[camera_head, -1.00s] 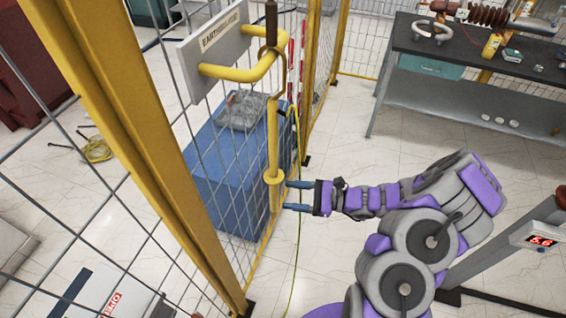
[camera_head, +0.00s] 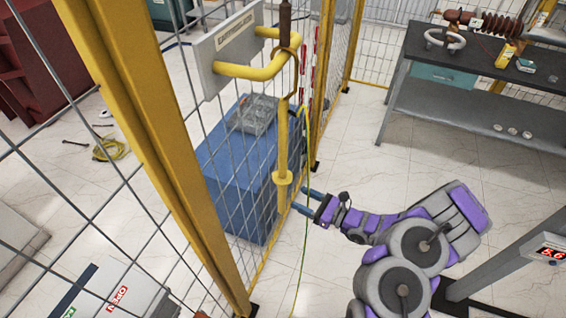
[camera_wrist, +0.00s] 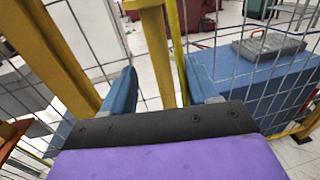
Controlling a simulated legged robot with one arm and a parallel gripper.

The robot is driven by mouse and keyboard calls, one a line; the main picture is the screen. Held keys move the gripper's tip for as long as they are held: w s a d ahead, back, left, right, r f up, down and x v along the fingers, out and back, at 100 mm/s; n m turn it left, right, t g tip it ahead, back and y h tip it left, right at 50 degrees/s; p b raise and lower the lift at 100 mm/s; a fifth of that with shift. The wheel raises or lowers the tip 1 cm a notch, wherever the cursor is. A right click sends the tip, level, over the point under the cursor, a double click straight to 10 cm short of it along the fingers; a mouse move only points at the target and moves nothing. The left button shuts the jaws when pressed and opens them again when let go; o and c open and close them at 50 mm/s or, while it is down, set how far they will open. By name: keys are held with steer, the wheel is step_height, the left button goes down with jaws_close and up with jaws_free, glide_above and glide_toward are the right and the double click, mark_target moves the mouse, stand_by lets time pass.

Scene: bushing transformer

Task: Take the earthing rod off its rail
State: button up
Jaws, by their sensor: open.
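The earthing rod (camera_head: 282,140) hangs upright on the mesh fence, yellow with a round collar and a dark upper end. Yellow rail arms (camera_head: 262,71) stand out beside a sign plate (camera_head: 232,50) marked with "EARTHING" lettering, partly unreadable. My gripper (camera_head: 300,199) is open and empty, its blue fingers just right of the rod near the collar. In the wrist view, the rod (camera_wrist: 158,55) shows upright between the spread fingers (camera_wrist: 161,90), with the collar at the top edge. I cannot tell whether the fingertips reach past the rod.
A yellow-green cable (camera_wrist: 179,50) hangs close beside the rod. The fence with yellow posts (camera_head: 160,150) stands along the left, and a blue box (camera_head: 225,165) is behind it. A dark workbench (camera_head: 480,58) stands at back right. The floor between is clear.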

mark_target(283, 189)
steer(key=shift+b+x, duration=0.8)
steer(key=shift+x, duration=3.25)
jaws_close()
